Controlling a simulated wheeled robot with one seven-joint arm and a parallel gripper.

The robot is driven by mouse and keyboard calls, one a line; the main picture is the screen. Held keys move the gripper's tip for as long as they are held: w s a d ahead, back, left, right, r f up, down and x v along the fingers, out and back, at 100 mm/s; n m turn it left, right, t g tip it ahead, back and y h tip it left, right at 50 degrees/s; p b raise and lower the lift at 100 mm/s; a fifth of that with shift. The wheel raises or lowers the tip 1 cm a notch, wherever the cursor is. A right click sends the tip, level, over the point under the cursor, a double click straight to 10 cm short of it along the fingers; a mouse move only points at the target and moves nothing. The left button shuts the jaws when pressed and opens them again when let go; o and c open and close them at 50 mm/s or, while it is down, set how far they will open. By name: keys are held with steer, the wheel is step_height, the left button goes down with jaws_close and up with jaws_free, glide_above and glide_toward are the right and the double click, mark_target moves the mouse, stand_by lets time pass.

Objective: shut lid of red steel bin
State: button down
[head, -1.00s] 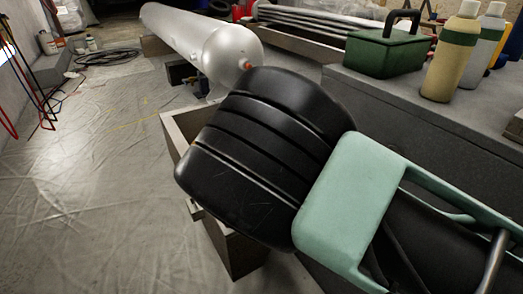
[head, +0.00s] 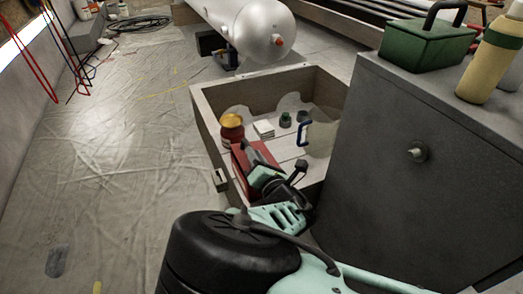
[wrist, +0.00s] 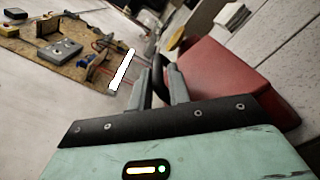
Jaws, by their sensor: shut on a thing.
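The red steel bin (head: 239,168) stands in the near left part of a wooden crate in the head view, partly covered by my gripper. In the wrist view a broad red face of the bin (wrist: 225,85) lies just right of the fingers. My gripper (wrist: 159,88) is shut on a dark curved handle (wrist: 157,72) beside that red face. In the head view my gripper (head: 254,157) reaches over the bin. How far the lid stands open cannot be told.
The crate (head: 207,120) also holds an orange-topped jar (head: 231,126), white blocks (head: 264,129) and a clear jug (head: 319,138). A grey cabinet (head: 385,190) stands close on the right. A silver tank (head: 250,25) lies behind. Sheeted floor at left is mostly clear.

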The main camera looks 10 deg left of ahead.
steer(key=shift+s+a+f+n, duration=0.1)
steer(key=shift+s+a+n, duration=0.25)
steer(key=shift+a, duration=0.3)
steer(key=shift+s+a+f, duration=0.15)
steer(key=shift+a+f, duration=0.05)
steer(key=shift+f, duration=0.4)
steer(key=c, duration=1.5)
jaws_free()
steer(key=shift+f, duration=0.1)
steer(key=shift+o, duration=0.2)
steer(key=shift+d, duration=0.2)
